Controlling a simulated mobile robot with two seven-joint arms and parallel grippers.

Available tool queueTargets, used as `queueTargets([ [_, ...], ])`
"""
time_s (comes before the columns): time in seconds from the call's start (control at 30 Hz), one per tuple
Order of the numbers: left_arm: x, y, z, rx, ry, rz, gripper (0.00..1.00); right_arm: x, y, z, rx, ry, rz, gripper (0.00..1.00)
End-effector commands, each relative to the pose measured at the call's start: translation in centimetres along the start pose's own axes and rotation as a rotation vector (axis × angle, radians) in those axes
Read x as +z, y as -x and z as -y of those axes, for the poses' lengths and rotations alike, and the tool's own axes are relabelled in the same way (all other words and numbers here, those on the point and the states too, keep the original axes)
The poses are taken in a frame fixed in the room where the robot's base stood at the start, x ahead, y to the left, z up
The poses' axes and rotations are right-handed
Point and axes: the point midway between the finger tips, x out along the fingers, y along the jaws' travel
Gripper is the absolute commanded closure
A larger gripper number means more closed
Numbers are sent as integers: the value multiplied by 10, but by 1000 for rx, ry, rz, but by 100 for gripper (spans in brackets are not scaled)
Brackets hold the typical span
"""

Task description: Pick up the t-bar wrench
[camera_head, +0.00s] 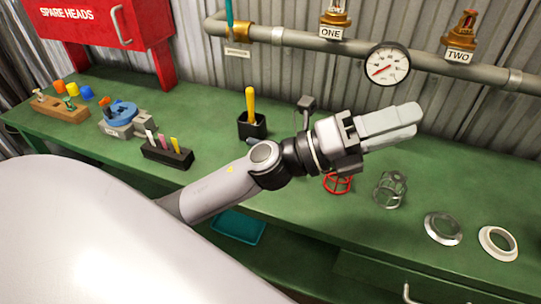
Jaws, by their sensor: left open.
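My left gripper (413,122) reaches in from the left over the green bench, pointing right, below the pressure gauge. Its fingers are open, with nothing seen between them. I cannot clearly make out a t-bar wrench. A yellow-handled tool (250,102) stands upright in a black holder (252,127) on the bench, left of the gripper; its lower end is hidden, so I cannot tell its type. A red ring-shaped handwheel (338,184) lies below the wrist, partly covered by it. My right gripper is not in view.
A wire cage (389,190) and two rings (442,229) (497,243) are on the bench at right. A pen block (167,153), a blue-topped vise (119,115) and a wooden rack (60,109) stand at left. A pipe (290,39) with a gauge (388,64) runs along the wall.

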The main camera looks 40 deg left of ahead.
Motion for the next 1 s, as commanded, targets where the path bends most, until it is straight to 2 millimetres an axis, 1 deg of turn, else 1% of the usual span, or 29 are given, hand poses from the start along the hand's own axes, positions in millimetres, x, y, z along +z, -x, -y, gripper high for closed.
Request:
queueTargets([
  [0.03, -11, -6, 0, -10, -105, -113, 53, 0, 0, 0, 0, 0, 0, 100],
  [0.07, -19, -7, -1, -16, -165, -185, 53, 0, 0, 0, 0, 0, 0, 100],
  [0.1, -28, -7, -4, -17, -247, -280, 53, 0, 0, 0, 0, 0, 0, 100],
  [0.17, -41, -5, -13, -13, -362, -425, 53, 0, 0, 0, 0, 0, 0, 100],
  [0.2, -48, 0, -20, -5, -438, -522, 53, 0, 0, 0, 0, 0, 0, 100],
  [0.27, -54, 9, -34, 15, -545, -668, 53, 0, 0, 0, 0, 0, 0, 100],
  [0.37, -53, 31, -61, 74, -707, -913, 53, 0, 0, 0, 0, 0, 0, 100],
  [0.4, -48, 42, -72, 106, -764, -1010, 53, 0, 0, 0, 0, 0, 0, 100],
  [0.47, -36, 61, -87, 165, -841, -1157, 53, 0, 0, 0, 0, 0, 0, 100],
  [0.53, -16, 86, -103, 247, -913, -1326, 53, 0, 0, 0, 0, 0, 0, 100],
  [0.63, 22, 122, -116, 383, -977, -1546, 53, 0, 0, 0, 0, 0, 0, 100],
  [0.7, 48, 144, -119, 476, -993, -1672, 53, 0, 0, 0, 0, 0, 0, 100],
  [0.8, 79, 170, -116, 591, -989, -1809, 53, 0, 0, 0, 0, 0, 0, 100],
  [0.9, 102, 189, -110, 682, -969, -1902, 53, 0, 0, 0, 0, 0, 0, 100],
  [1.0, 116, 200, -105, 736, -951, -1956, 53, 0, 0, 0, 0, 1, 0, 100],
])
